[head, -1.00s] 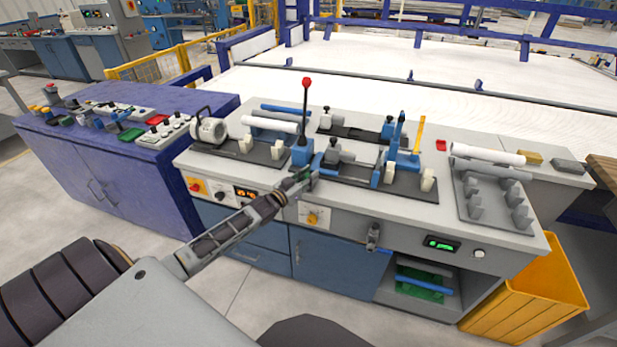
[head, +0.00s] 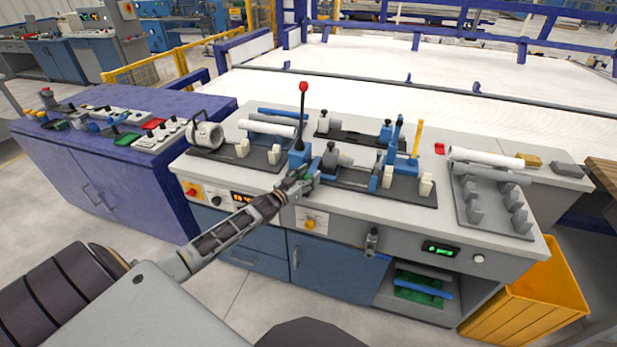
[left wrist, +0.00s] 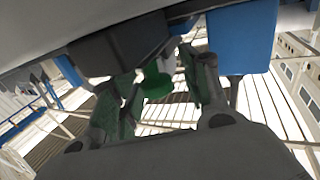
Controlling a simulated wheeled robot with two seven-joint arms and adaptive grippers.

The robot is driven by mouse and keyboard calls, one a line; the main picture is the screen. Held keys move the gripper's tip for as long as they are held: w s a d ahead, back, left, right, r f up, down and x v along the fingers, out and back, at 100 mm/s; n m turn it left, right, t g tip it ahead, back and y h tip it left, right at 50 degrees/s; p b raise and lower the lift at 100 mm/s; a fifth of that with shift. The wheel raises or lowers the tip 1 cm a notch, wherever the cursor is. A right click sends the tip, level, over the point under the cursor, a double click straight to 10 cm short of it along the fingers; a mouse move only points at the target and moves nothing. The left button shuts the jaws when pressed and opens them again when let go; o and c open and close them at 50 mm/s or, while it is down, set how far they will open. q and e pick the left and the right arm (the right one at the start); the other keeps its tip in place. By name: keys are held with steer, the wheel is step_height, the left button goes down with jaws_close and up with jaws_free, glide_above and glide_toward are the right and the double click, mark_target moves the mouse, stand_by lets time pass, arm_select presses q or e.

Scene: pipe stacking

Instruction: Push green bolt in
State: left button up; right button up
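The green bolt (left wrist: 157,86) shows in the left wrist view as a small round green head below the dark and blue parts of the fixture. My left gripper (left wrist: 160,98) has its two fingers, with green-speckled pads, spread on either side of it with gaps visible. In the head view my left gripper (head: 302,180) is at the front edge of the bench, by the blue block (head: 300,155) under the red-knobbed lever (head: 304,112). The bolt is not distinct there. Whether a fingertip touches the bolt cannot be told. My right gripper is not in view.
The grey clamp fixture (head: 372,180) stands right of my gripper on the bench. A rack (head: 490,200) and yellow bin (head: 530,290) are at the right. Floor in front is clear.

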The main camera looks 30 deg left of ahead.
arm_select(q)
steer(key=s+a, duration=0.1)
steer(key=s, duration=1.1)
steer(key=shift+a, duration=0.4)
stand_by(0.6)
stand_by(0.8)
